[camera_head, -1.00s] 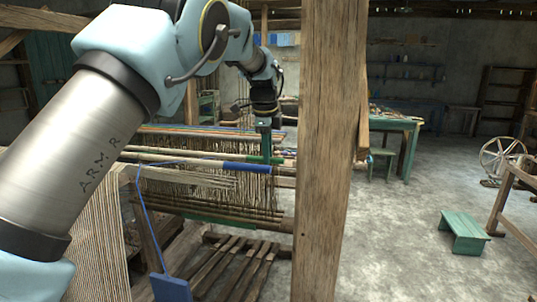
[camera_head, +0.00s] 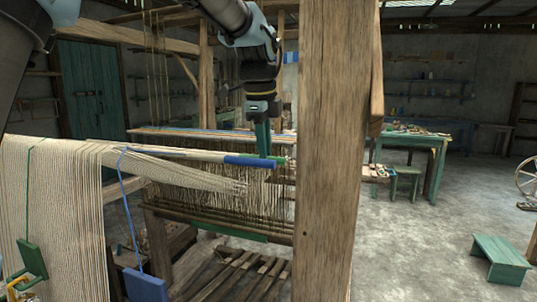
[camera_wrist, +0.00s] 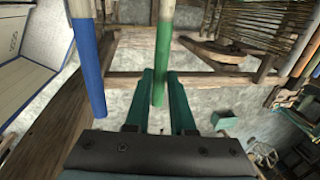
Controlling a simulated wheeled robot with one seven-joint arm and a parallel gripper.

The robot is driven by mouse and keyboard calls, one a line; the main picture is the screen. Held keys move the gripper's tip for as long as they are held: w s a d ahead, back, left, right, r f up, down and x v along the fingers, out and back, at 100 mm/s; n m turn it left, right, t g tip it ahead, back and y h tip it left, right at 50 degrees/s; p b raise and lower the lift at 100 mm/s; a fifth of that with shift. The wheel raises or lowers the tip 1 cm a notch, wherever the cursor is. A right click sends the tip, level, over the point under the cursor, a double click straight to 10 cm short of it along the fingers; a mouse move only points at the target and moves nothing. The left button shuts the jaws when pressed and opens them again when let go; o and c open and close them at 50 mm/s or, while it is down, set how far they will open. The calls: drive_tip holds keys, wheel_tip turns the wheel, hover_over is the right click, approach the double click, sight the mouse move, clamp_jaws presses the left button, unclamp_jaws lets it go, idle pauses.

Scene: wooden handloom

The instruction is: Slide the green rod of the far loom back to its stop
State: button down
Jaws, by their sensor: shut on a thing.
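The green rod (camera_wrist: 163,45) has a pale far part and a green near end. In the wrist view it passes between the two teal fingers of my gripper (camera_wrist: 160,76), which is shut on it. In the head view my gripper (camera_head: 262,150) reaches down to the loom from above, and a short green end of the rod (camera_head: 281,159) shows just right of the fingers. A blue-ended rod (camera_head: 249,161) lies in front of it, roughly parallel; it also shows left of my gripper in the wrist view (camera_wrist: 88,65). I cannot make out the stop.
A thick wooden post (camera_head: 330,150) stands just right of my gripper and hides part of the loom. Cream cloth (camera_head: 60,210) fills the left. A blue paddle (camera_head: 145,285) hangs on a cord. A green stool (camera_head: 500,258) stands on open floor at right.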

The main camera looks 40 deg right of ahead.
drive_tip(key=shift+r, duration=0.15)
drive_tip(key=c, duration=0.8)
unclamp_jaws()
drive_tip(key=shift+o, duration=0.2)
wheel_tip(320, 180, up, 10)
drive_tip(key=s+a+b, duration=0.1)
drive_tip(key=shift+a+r+b, duration=0.2)
drive_tip(key=shift+a+b, duration=0.2)
